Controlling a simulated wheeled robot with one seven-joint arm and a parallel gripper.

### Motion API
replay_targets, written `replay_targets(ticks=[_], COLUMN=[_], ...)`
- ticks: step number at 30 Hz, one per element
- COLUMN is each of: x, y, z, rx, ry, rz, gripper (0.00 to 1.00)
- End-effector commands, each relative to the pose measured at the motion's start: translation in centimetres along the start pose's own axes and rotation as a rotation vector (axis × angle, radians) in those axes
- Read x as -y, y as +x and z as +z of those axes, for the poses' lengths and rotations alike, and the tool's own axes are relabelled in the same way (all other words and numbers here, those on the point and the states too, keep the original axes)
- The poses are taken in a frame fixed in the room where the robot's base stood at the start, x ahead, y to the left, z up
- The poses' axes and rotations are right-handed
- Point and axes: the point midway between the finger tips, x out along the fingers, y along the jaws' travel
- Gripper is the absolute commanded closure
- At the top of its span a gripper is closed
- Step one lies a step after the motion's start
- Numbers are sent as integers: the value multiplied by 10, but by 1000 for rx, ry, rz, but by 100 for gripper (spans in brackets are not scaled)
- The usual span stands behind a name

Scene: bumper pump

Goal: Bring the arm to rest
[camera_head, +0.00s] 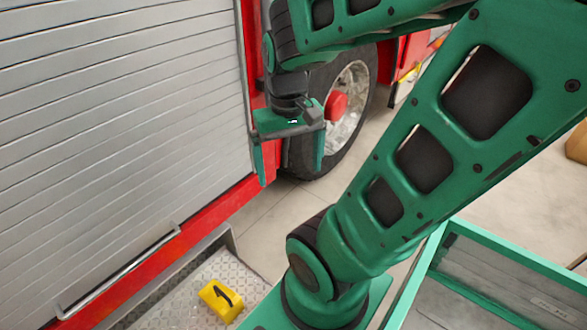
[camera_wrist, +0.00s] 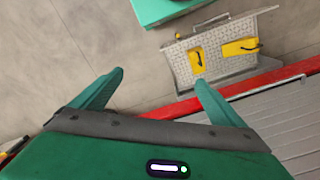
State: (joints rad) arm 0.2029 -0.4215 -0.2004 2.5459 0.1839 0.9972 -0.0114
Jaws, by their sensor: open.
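My gripper (camera_head: 290,175) hangs with its fingers pointing down in front of the red fire truck's wheel (camera_head: 345,105) in the head view. Its two green fingers are spread wide with nothing between them. In the wrist view the gripper's fingers (camera_wrist: 159,78) are also apart and empty, with floor seen beyond them. My green arm is bent and crosses the right half of the head view, hiding part of the truck and floor.
The truck's grey roller shutter (camera_head: 110,90) fills the left. Below it is a metal tread-plate step (camera_head: 180,312) with a yellow block (camera_head: 220,300). The wrist view shows two yellow blocks (camera_wrist: 197,60) (camera_wrist: 240,47) on this step. Bare floor (camera_head: 262,225) lies beneath the gripper.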

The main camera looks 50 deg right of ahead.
Motion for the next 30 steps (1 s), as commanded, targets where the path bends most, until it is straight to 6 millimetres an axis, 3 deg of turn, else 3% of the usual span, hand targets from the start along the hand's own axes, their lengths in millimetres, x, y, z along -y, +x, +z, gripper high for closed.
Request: replay_targets(ticks=[3,8,22,25,30], x=[-6,-8,-8,-1,-2], y=[-6,-8,-8,-3,-3], z=[18,28,28,16,16], rx=[1,6,6,20,18], ry=[18,26,26,26,26], rz=[-21,-30,-30,-22,-22], gripper=[6,6,6,6,47])
